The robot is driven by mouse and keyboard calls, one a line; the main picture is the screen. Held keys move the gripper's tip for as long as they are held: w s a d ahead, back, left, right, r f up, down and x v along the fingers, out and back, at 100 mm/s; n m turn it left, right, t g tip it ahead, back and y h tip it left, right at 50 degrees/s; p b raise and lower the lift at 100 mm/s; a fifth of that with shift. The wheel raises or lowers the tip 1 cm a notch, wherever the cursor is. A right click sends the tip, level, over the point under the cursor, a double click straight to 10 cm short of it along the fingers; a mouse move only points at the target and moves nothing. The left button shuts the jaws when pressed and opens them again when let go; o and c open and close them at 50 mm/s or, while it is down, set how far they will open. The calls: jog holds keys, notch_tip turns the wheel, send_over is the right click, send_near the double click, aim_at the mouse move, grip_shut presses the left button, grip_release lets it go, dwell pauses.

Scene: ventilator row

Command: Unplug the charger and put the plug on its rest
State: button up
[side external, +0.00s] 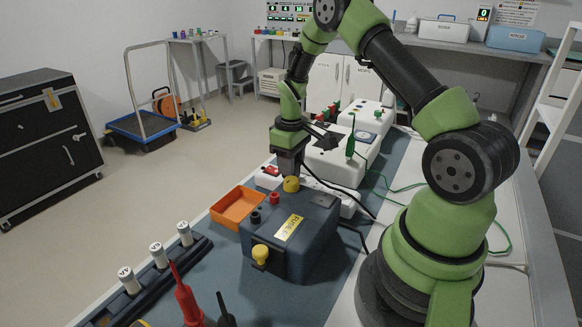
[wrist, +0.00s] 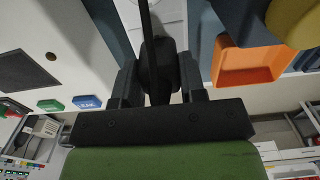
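My gripper (side external: 290,172) points down behind the dark box, near the white power strip (side external: 347,205) in the side view. In the wrist view my gripper (wrist: 159,72) has its two dark fingers against the sides of a black plug (wrist: 157,68). A black cable (wrist: 147,18) runs from the plug toward the top of the wrist view. The white strip (wrist: 170,14) shows beyond the plug. I cannot tell whether the plug is seated in a socket; its prongs are hidden. I cannot make out the plug's rest.
A dark labelled box (side external: 295,240) with yellow knobs stands in front of my gripper. An orange tray (side external: 238,208) is left of it. White units (side external: 335,165) stand behind, with green and black cables around. White cylinders (side external: 130,280) stand in a rack at front left.

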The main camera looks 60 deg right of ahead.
grip_shut()
jog(key=shift+r, duration=0.15)
jog(key=shift+r, duration=2.4)
